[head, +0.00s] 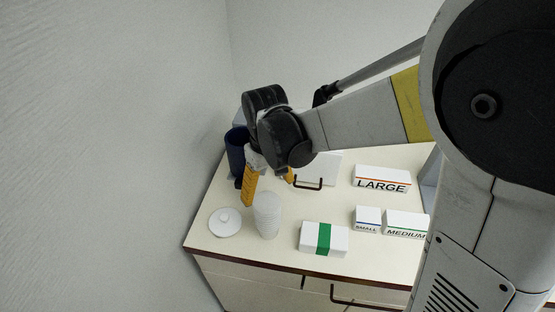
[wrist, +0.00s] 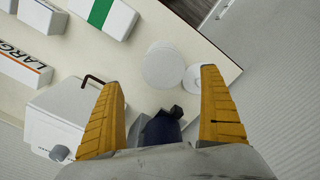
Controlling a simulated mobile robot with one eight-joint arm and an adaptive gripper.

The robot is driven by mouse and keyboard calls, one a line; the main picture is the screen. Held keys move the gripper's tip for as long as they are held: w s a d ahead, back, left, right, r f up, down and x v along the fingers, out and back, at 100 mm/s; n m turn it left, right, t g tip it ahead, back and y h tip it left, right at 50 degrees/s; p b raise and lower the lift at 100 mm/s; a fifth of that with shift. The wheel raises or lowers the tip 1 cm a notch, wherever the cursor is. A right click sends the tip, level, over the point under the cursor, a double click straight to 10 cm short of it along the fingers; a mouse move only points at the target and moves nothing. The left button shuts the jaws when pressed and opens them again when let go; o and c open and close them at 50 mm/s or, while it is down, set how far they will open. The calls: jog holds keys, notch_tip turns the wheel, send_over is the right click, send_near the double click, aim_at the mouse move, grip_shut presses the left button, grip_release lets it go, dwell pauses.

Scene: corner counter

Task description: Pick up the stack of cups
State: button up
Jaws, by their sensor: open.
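The stack of white cups (head: 267,217) stands upright on the cream counter, left of the box with the green band. In the wrist view I see the stack (wrist: 163,65) nearly from above, as a white round shape beyond and between my fingertips. My gripper (head: 269,192) has yellow fingers, spread apart and empty. In the head view it is above and just behind the stack, with the left finger near its upper left side. In the wrist view the gripper (wrist: 160,76) shows nothing held between its fingers. I cannot tell the exact gap to the cups.
A round white lid with a knob (head: 225,221) lies close left of the stack. A dark blue canister (head: 235,150) stands behind. The green-banded box (head: 324,238), LARGE box (head: 381,180), SMALL box (head: 367,218) and MEDIUM box (head: 405,224) are to the right. A wall borders the left.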

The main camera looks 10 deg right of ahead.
aim_at(266, 202)
jog(key=f, duration=0.1)
jog(key=f+b, duration=0.1)
jog(key=f, duration=0.3)
jog(key=shift+s+a+f, duration=0.1)
jog(key=shift+a+f, duration=0.05)
jog(key=shift+a, duration=0.2)
jog(key=shift+f+b, duration=0.8)
jog(key=shift+f, duration=1.95)
jog(key=c, duration=1.4)
